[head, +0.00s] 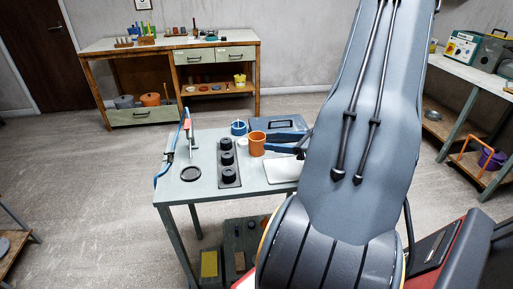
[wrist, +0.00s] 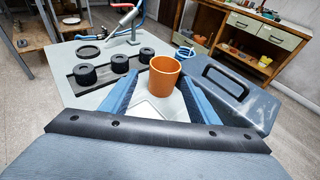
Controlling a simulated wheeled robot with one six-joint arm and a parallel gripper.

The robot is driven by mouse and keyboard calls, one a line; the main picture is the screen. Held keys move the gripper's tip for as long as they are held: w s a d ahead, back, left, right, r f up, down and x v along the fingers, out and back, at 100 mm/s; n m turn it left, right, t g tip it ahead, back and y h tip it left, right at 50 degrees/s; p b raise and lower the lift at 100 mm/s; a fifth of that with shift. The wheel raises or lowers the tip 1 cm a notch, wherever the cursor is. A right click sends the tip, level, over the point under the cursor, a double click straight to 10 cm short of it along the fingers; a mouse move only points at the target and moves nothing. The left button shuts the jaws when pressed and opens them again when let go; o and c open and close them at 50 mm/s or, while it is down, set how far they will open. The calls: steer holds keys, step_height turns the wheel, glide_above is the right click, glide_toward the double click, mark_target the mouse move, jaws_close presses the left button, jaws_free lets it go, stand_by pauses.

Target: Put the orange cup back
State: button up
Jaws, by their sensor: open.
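The orange cup (head: 257,144) is upright over the small grey table (head: 208,191), to the right of the row of black pieces. In the wrist view the cup (wrist: 164,77) is at the far ends of my gripper's two blue fingers, one on each side of it. My gripper (head: 272,144) is open around the cup. I cannot tell whether a finger touches it.
A dark strip (head: 230,183) holds black round pieces. A blue-grey toolbox (wrist: 225,88) stands close right of the cup. A blue ring-shaped item (head: 238,128) is behind it. A pale flat panel (head: 283,171) lies in front. A blue-cabled tool (head: 188,125) stands at the left edge.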

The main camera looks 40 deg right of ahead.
steer(key=shift+w+d+f+h, duration=0.1)
steer(key=shift+d+h, duration=0.2)
steer(key=shift+d, duration=0.1)
steer(key=p, duration=0.3)
glide_toward(251, 136)
steer(key=x, duration=0.4)
steer(key=shift+a+f, duration=0.15)
steer(key=shift+f, duration=0.1)
steer(key=shift+c, duration=0.3)
steer(key=c, duration=0.7)
steer(key=shift+r, duration=0.15)
